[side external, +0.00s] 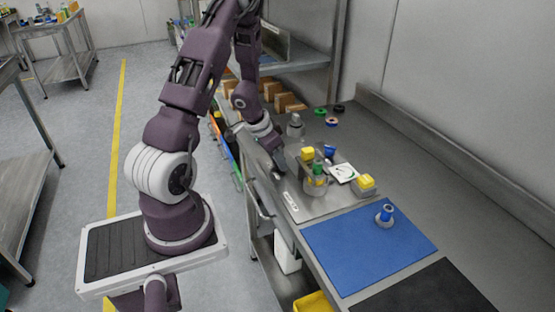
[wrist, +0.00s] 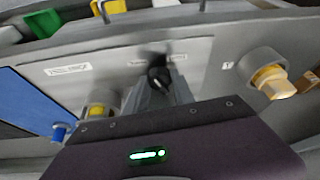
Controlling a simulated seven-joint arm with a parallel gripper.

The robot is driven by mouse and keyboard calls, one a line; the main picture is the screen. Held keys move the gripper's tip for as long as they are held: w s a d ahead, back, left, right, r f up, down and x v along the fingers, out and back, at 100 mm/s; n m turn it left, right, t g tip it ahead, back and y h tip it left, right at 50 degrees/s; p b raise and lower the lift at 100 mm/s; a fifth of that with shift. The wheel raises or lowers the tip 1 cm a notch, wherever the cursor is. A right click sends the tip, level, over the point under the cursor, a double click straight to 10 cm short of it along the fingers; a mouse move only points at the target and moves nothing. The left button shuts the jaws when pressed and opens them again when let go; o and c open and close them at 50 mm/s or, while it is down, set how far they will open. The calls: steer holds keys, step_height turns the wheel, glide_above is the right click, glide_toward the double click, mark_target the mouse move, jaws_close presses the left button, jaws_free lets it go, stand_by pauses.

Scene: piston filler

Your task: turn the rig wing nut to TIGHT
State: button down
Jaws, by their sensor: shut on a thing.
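In the wrist view a small black knob (wrist: 158,76), which looks like the wing nut, stands out from a grey rig panel (wrist: 205,62). My gripper (wrist: 160,90) is shut on it, with a grey finger on each side. In the side external view my gripper (side external: 278,170) is at the front left edge of the bench plate (side external: 325,203), and the nut is hidden there.
Yellow and blue parts and a white card (side external: 343,172) stand close right of my gripper. A yellow-topped block (side external: 365,185) is farther right. A blue mat (side external: 365,250) holds a blue-topped part (side external: 385,215). A gold-tipped fitting (wrist: 272,82) stands right of the nut.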

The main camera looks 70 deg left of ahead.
steer(key=shift+a+m, duration=0.1)
steer(key=shift+m, duration=0.2)
steer(key=shift+a+m+h, duration=0.1)
steer(key=shift+m+h, duration=1)
steer(key=shift+m, duration=1.4)
steer(key=shift+g, duration=0.3)
